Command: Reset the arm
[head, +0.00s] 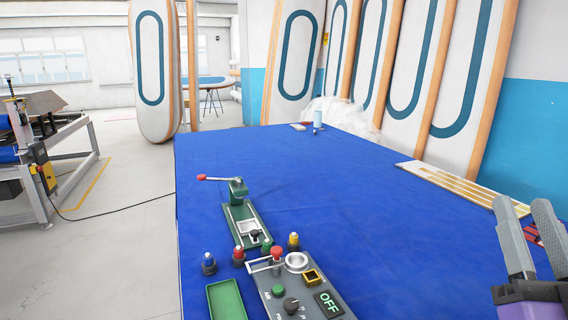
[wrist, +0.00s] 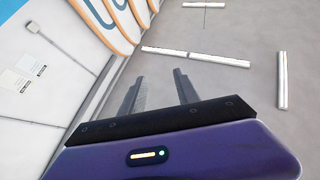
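My gripper (head: 528,236) is at the right edge of the head view, above the right side of the blue table (head: 350,215). Its two grey fingers are apart with nothing between them. In the wrist view the gripper (wrist: 158,88) shows two parallel fingers with a clear gap, pointing toward the pale ceiling. The wrist housing is purple with a small lit indicator. My arm behind the gripper is mostly out of the head view.
A control box (head: 300,300) with knobs and an OFF display stands at the table's front. Beside it are a green lever press (head: 240,215), a green tray (head: 225,300) and small coloured valves. Striped boards (head: 400,70) lean along the wall. The table's middle is clear.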

